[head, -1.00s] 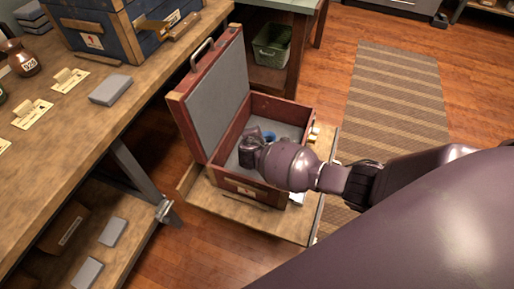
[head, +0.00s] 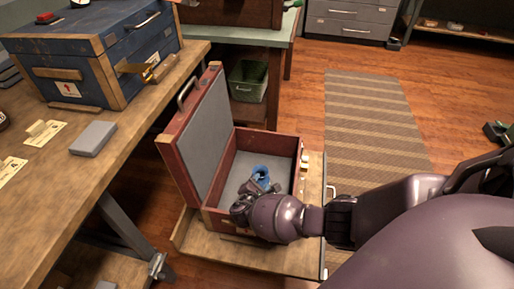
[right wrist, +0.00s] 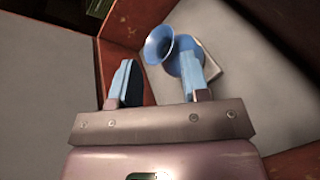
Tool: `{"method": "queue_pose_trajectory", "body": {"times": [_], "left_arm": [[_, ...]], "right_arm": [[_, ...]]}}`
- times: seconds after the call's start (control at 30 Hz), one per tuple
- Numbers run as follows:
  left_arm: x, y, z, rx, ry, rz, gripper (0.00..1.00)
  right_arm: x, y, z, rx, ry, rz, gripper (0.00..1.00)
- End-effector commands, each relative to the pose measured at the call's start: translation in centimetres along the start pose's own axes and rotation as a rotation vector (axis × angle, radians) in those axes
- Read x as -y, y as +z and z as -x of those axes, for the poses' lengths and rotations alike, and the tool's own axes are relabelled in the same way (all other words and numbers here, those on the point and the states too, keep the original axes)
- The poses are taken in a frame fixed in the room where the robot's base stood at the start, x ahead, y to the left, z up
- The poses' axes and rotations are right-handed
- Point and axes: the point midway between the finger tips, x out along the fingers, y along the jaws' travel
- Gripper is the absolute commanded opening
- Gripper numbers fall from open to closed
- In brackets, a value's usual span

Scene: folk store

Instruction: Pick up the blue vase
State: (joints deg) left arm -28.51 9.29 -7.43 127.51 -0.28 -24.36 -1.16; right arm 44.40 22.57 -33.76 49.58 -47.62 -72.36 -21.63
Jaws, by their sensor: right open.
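The blue vase (head: 260,172) is inside the open red case, partly hidden by my right gripper in the head view. In the right wrist view the blue vase (right wrist: 158,43) shows its flared mouth, and its rounder part is partly covered by the right-hand finger. My right gripper (head: 255,187) is at the case's near side, close to the vase. In the wrist view the right gripper (right wrist: 160,75) is open, with a gap between its blue-padded fingers and the vase mouth beyond them. Contact cannot be told. My left gripper is not in view.
The red case (head: 212,216) stands on a low wooden board (head: 275,258), its lid raised on the left. A wooden workbench (head: 125,135) holding a blue chest (head: 82,62) is at left. A green bin (head: 247,82) is behind. A striped rug (head: 375,120) lies right.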

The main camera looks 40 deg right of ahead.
Motion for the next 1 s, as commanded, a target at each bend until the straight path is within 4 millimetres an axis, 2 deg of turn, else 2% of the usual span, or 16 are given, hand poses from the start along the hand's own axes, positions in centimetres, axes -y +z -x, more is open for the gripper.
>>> {"method": "queue_pose_trajectory", "body": {"times": [0.03, 0.13, 0.23, 0.4, 0.57, 0.73, 0.9, 1.0], "left_arm": [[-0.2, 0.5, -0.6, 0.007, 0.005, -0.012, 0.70], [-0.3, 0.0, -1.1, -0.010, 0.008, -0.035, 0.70], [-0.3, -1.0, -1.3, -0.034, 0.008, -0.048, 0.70], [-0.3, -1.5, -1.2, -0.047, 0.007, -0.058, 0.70], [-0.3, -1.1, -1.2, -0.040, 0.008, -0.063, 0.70], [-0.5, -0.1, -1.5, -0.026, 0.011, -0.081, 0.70], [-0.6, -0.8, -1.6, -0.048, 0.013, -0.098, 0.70], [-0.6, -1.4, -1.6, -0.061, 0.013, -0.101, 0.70]], "right_arm": [[1.6, -1.4, -0.4, -0.003, -0.007, 0.012, 0.42], [2.3, -2.3, -1.0, -0.002, -0.006, 0.010, 0.42], [1.6, -1.8, -2.4, 0.000, -0.001, 0.003, 0.42], [1.3, -1.6, -3.2, 0.000, 0.001, -0.001, 0.42], [1.3, -1.6, -4.1, 0.000, 0.001, 0.000, 0.42], [1.6, -1.9, -6.3, 0.000, -0.002, 0.004, 0.42], [1.6, -1.8, -8.1, 0.000, -0.002, 0.003, 0.42], [1.2, -1.6, -8.3, 0.000, 0.000, -0.001, 0.42]]}}
